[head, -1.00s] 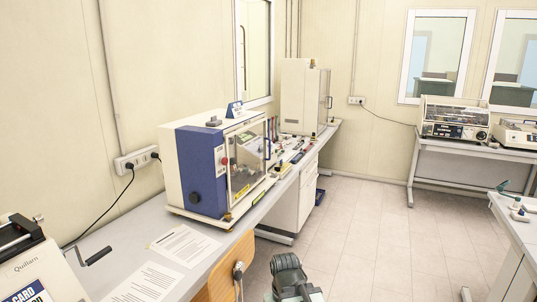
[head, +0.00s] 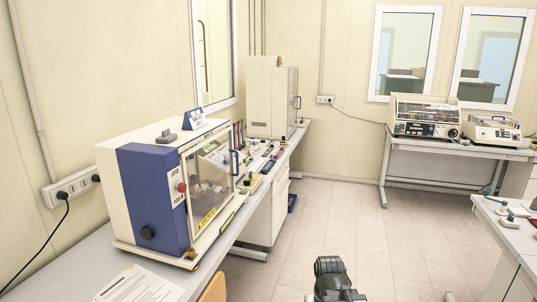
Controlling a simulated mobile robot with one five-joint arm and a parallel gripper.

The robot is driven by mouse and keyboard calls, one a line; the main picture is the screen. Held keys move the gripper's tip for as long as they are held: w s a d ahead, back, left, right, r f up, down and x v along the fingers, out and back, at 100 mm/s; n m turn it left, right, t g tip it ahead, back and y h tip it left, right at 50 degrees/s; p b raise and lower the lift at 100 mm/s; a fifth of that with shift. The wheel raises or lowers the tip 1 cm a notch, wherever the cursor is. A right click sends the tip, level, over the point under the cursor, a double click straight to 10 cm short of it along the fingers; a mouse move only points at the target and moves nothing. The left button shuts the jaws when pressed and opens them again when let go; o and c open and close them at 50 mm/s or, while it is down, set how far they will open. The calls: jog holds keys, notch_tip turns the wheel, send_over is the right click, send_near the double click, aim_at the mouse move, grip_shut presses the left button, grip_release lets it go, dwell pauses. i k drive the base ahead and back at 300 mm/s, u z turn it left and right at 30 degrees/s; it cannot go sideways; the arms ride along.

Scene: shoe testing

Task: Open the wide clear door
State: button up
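The clear door (head: 208,192) is on the front of a cream and dark blue bench machine (head: 150,195) at the left. The door looks shut, and pale objects show dimly behind it. A dark blue upright handle (head: 235,162) is at its right edge. A dark grey part of my arm shows at the bottom centre, out over the floor and well apart from the machine. My gripper's fingers cannot be seen.
The machine stands on a long grey bench (head: 75,268) along the left wall, with papers (head: 138,286) in front. A tall cream cabinet (head: 272,98) stands farther back. Other instruments (head: 425,115) sit on the back right table. The tiled floor (head: 330,210) between is open.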

aim_at(210, 216)
jog(key=z, duration=0.1)
jog(key=i, duration=1.4)
jog(key=u, duration=0.65)
jog(key=k, duration=0.85)
jog(key=u, duration=0.15)
jog(key=i, duration=0.95)
jog(key=z, duration=0.1)
